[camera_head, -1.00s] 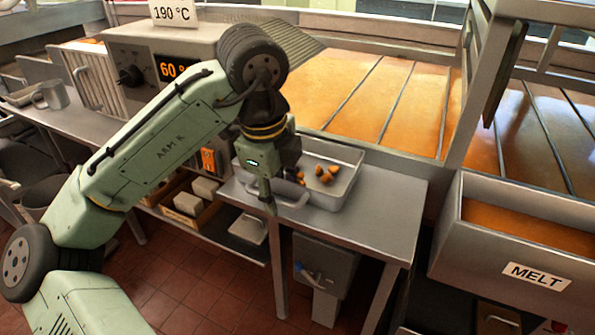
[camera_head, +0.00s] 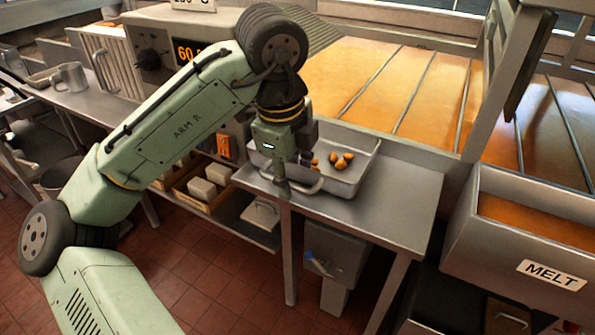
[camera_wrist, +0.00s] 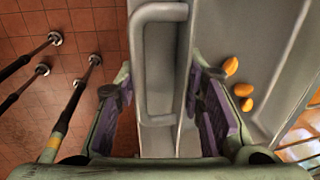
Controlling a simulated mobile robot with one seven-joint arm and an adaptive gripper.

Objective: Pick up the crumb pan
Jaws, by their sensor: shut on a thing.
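The crumb pan (camera_head: 352,182) is a shallow grey metal tray with several orange-brown lumps (camera_head: 341,161) in it. It is on the metal side table, level as far as I can see. My gripper (camera_head: 284,188) points down at the pan's near left side, at its looped grey handle (camera_head: 308,187). In the wrist view, the handle (camera_wrist: 141,70) and the pan's wall run between the two purple-padded fingers of my gripper (camera_wrist: 165,95), which is shut on the pan there. The pan's floor (camera_wrist: 238,45) shows to the right. My gripper hides part of the pan's left end.
The metal table (camera_head: 395,215) has bare room right of the pan. A bin labelled MELT (camera_head: 540,235) stands at the right. Behind is a wide orange slatted surface (camera_head: 430,95). A shelf below holds a box with pale blocks (camera_head: 205,190). A mug (camera_head: 70,76) stands at far left.

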